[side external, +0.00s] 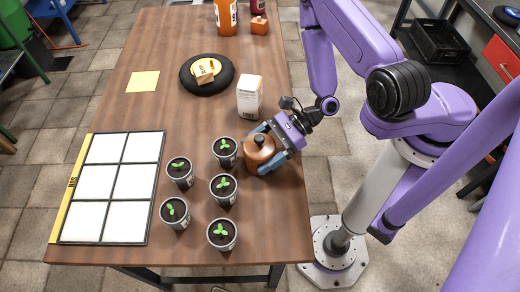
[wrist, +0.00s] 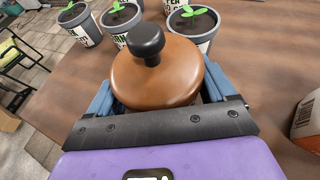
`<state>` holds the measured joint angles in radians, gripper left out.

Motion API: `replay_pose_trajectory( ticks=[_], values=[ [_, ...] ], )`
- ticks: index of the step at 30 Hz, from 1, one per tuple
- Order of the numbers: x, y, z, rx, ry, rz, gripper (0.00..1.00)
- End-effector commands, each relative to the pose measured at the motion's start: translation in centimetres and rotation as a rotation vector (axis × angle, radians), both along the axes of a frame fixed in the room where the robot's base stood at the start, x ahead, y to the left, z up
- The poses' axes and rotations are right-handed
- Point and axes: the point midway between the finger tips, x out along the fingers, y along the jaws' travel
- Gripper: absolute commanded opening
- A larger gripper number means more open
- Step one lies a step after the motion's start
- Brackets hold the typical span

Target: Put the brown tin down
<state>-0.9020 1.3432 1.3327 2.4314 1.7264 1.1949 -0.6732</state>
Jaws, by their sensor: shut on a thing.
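The brown tin (side external: 259,150) is round with a black knob on its lid. It is at the right part of the wooden table, just right of the potted seedlings. My gripper (side external: 268,148) is shut on it, with a blue finger on each side. In the wrist view the tin (wrist: 157,75) sits upright between the fingers of my gripper (wrist: 155,95). Its underside is hidden, so I cannot tell whether it touches the table.
Several potted seedlings (side external: 222,188) stand close to the tin's left. A white carton (side external: 249,97) stands behind it. A white panel grid (side external: 117,187) lies at left. The table's right front (side external: 275,215) is clear.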

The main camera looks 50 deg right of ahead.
Motion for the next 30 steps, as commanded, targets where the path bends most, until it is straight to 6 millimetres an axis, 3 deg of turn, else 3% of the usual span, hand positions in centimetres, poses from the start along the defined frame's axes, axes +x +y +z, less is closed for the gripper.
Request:
replay_pose_trajectory(
  ticks=[2, 3, 4, 14, 30],
  values=[
    [0.0, 0.0, -0.2, 0.002, -0.001, 0.0, 0.33],
    [0.0, 0.0, -0.2, 0.0, 0.0, 0.0, 0.93],
    [0.0, 0.0, -0.2, 0.0, 0.0, 0.0, 1.0],
    [0.0, 0.0, 0.2, 0.0, -0.001, 0.0, 1.0],
    [-2.1, -6.9, 3.1, 0.001, -0.004, -0.007, 1.0]
  ],
)
